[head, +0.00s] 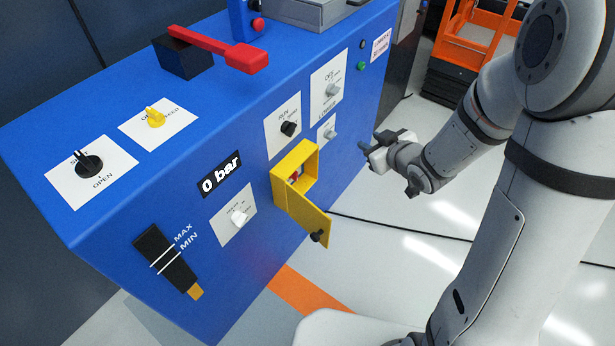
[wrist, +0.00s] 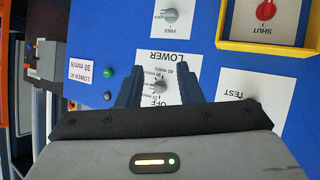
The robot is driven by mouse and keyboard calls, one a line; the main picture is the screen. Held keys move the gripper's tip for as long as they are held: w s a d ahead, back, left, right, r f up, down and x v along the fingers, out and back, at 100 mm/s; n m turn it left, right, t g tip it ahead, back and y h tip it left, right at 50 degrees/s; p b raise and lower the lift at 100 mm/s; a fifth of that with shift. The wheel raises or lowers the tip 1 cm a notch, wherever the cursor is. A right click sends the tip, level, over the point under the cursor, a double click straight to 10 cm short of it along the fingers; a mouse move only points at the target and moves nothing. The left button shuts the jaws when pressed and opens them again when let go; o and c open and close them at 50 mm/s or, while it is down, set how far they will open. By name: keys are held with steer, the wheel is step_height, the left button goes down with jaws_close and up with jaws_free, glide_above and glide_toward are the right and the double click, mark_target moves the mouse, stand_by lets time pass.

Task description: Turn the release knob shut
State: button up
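No label that I can read says release. A red knob (wrist: 266,10) marked SHUT sits inside the yellow box (head: 309,178) on the blue cabinet's front. In the head view only a bit of red shows inside it; the box's door (head: 305,215) hangs open. A black knob (head: 88,165) on the cabinet top stands by a label with OPEN. My gripper (head: 391,160) is in front of the cabinet, right of the box. In the wrist view my gripper (wrist: 160,88) is open, its fingers either side of a grey knob (wrist: 158,84) on the LOWER label. Contact cannot be told.
The blue cabinet (head: 140,225) also carries a yellow knob (head: 155,117), a red lever (head: 215,46), a black knob (head: 288,128), a white knob (head: 238,216) and a 0 bar display (head: 221,178). An orange cart (head: 478,35) stands behind.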

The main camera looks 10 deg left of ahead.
steer(key=s+a+f+n+g+y+b, duration=0.1)
steer(key=s+a+f+n+y+b, duration=0.1)
steer(key=a+f+y+b, duration=0.6)
steer(key=n+g+y+b, duration=0.1)
steer(key=g, duration=0.1)
glide_toward(297, 175)
steer(key=b+x, duration=0.2)
steer(key=x, duration=0.6)
steer(key=shift+a, duration=0.1)
steer(key=shift+w, duration=0.1)
jaws_close()
